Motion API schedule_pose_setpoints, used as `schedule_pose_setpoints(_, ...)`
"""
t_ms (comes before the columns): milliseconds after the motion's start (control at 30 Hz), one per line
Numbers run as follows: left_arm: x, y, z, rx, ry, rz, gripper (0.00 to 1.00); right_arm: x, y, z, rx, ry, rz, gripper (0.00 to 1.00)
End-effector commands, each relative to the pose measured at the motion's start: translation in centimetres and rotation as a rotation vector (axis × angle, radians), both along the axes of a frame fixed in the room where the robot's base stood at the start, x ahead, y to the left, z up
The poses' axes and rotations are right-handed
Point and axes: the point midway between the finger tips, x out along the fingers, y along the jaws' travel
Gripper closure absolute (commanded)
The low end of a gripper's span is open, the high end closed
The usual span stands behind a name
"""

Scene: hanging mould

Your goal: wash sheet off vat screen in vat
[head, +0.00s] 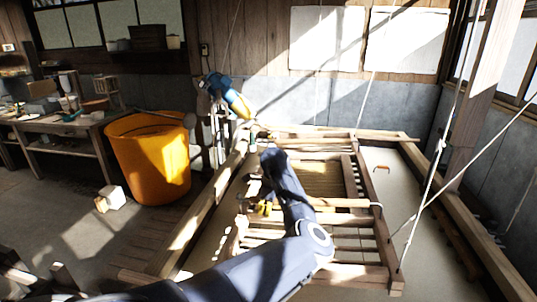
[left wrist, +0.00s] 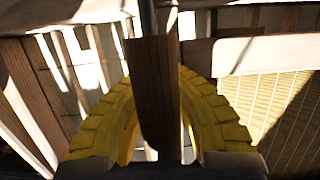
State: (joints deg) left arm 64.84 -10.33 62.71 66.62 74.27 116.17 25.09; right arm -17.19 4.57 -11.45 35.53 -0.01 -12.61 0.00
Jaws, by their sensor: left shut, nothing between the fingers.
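The vat (head: 178,243) is a large wooden trough with pale grey contents, running from the foreground towards the back wall. The vat screen (head: 322,181) is a yellowish ribbed mat in a wooden frame with crossbars, lying over the vat. It also shows in the left wrist view (left wrist: 268,95). I cannot tell whether a sheet lies on it. My left gripper (head: 263,209), with yellow fingers, is shut near the frame's left side. In the left wrist view a dark wooden bar (left wrist: 156,95) overlaps the fingers. My arm hides part of the screen. My right gripper is not in view.
Ropes (head: 440,150) hang down to the frame at right. An orange tub (head: 150,165) stands left of the vat. A blue and yellow device (head: 228,96) is at the vat's far left. A cluttered bench (head: 60,122) is far left. White sheets (head: 325,38) hang on the wall.

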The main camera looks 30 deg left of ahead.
Motion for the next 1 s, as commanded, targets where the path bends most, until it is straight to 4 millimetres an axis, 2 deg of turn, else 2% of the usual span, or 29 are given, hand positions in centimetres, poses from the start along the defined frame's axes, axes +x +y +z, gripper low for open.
schedule_pose_setpoints(600, 0.0, 0.0, 7.1, 0.041, 0.016, -0.001, 1.0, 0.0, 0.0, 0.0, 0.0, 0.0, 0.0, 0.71)
schedule_pose_setpoints(767, 0.0, 0.0, 8.0, 0.047, 0.018, 0.0, 1.0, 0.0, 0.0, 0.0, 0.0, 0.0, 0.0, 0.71)
schedule_pose_setpoints(1000, 0.0, 0.0, 8.2, 0.048, 0.019, 0.0, 1.0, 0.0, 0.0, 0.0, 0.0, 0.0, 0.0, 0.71)
